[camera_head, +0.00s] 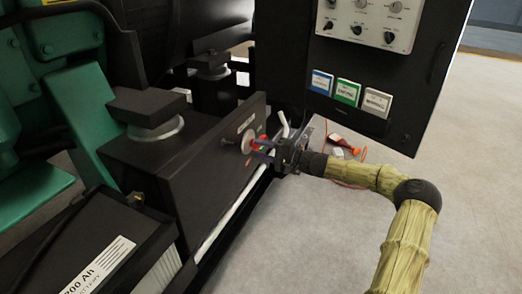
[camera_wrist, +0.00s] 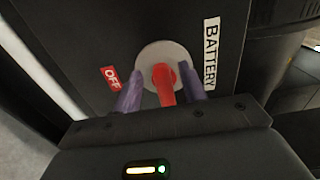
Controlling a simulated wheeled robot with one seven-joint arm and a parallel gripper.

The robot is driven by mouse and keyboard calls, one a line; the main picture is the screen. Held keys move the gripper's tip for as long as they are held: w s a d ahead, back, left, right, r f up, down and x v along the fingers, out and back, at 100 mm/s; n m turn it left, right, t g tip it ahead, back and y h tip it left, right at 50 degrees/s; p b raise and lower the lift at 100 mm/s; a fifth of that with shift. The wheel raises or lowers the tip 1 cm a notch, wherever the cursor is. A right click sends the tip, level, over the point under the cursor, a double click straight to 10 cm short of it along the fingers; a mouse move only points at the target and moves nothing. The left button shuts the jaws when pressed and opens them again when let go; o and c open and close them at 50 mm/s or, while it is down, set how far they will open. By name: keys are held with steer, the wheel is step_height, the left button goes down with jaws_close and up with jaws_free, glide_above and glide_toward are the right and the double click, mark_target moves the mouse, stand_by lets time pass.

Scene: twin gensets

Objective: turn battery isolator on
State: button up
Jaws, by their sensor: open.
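The battery isolator is a red handle (camera_wrist: 164,84) on a round pale disc (camera_wrist: 181,54), set in a black plate (camera_wrist: 112,32). In the wrist view a red OFF label (camera_wrist: 111,78) is to the left of the disc and a white BATTERY label (camera_wrist: 210,52) to the right. My gripper (camera_wrist: 162,90) is open, with one purple finger on each side of the red handle. I cannot tell whether the fingers touch it. In the head view my gripper (camera_head: 262,150) is at the isolator's disc (camera_head: 248,141), and the handle is partly hidden.
A black control cabinet (camera_head: 430,88) with dials and coloured labels stands above and right of my arm. A battery (camera_head: 105,262) is at lower left, beside green machine frames (camera_head: 85,120). An orange item with a cable (camera_head: 345,142) lies on the floor. Open floor (camera_head: 480,180) is at the right.

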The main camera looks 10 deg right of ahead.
steer(key=p+v, duration=0.4)
steer(key=v, duration=1.2)
steer(key=shift+s+d, duration=0.3)
steer(key=shift+a, duration=0.1)
steer(key=s+a+f+n+g+h, duration=0.2)
steer(key=s+a+f+g+h, duration=0.15)
steer(key=s+a+g, duration=0.35)
steer(key=s+a+f+n+g+h, duration=0.3)
steer(key=s+a+f, duration=0.1)
steer(key=a, duration=0.5)
steer(key=s+d+r+n+t+h, duration=0.1)
steer(key=s+r+h, duration=0.3)
steer(key=s, duration=0.4)
steer(key=s+d+r+n+t+h, duration=0.1)
steer(key=s+r+h, duration=0.35)
steer(key=s, duration=0.45)
steer(key=w+p+v, duration=0.2)
steer(key=p+v, duration=1)
steer(key=w+d+r+p+v, duration=0.1)
steer(key=w+p+v, duration=0.2)
steer(key=p+v, duration=0.9)
steer(key=w+r+p+v, duration=0.1)
steer(key=w+p+v, duration=0.2)
steer(key=p+v, duration=1)
steer(key=shift+w+d+p, duration=0.2)
steer(key=shift+d+p, duration=0.05)
steer(key=shift+p, duration=0.05)
